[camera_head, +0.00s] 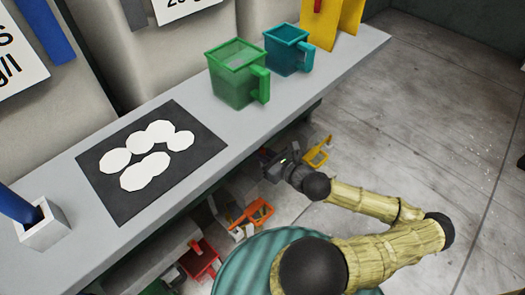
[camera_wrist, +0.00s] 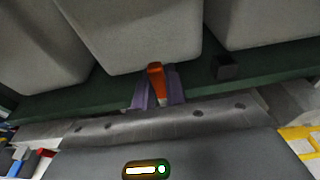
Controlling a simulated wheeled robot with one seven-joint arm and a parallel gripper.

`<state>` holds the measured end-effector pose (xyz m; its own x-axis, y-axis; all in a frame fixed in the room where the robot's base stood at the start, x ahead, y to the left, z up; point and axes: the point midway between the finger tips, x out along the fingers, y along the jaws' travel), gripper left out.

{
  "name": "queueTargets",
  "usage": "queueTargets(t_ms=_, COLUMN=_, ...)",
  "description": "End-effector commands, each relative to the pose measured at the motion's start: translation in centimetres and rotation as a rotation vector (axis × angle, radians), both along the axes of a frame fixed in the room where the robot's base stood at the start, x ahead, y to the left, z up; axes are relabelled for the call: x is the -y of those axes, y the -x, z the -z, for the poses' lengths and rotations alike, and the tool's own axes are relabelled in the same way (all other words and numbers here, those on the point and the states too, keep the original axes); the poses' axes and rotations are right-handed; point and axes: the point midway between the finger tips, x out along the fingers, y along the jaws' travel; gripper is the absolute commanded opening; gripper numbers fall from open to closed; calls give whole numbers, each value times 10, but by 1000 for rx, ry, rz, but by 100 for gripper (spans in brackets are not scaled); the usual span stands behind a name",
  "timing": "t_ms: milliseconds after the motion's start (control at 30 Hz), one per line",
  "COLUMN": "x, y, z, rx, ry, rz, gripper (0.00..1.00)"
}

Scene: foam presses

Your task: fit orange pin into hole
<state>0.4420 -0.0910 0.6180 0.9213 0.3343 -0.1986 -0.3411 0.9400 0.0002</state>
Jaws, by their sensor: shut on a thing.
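My gripper (camera_head: 276,163) is low beside the front edge of the bench in the head view, at the end of my arm. In the wrist view my gripper (camera_wrist: 157,88) has two purple fingers shut on the orange pin (camera_wrist: 155,70). The pin stands out between the fingertips, against a dark green beam (camera_wrist: 100,98) and a large pale container. I cannot make out the pin in the head view. No hole for it can be clearly made out in either view.
The grey bench (camera_head: 230,150) carries a dark mat (camera_head: 125,205) with several white discs, a green jug (camera_head: 238,88), a teal jug (camera_head: 287,56) and a grey holder (camera_head: 45,232). Orange (camera_head: 258,213), red (camera_head: 200,262) and yellow (camera_head: 318,152) items lie below. Floor is clear at right.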

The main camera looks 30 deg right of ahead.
Motion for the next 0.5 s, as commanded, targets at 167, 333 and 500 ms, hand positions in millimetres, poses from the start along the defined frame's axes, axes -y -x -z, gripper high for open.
queueTargets(t_ms=167, x=0, y=0, z=0, rx=0, ry=0, rz=0, gripper=0)
queueTargets(t_ms=333, x=-1, y=-2, z=0, rx=-1, ry=1, rz=-1, gripper=0)
queueTargets(t_ms=500, x=-11, y=-20, z=1, rx=-4, ry=9, rz=-2, gripper=0)
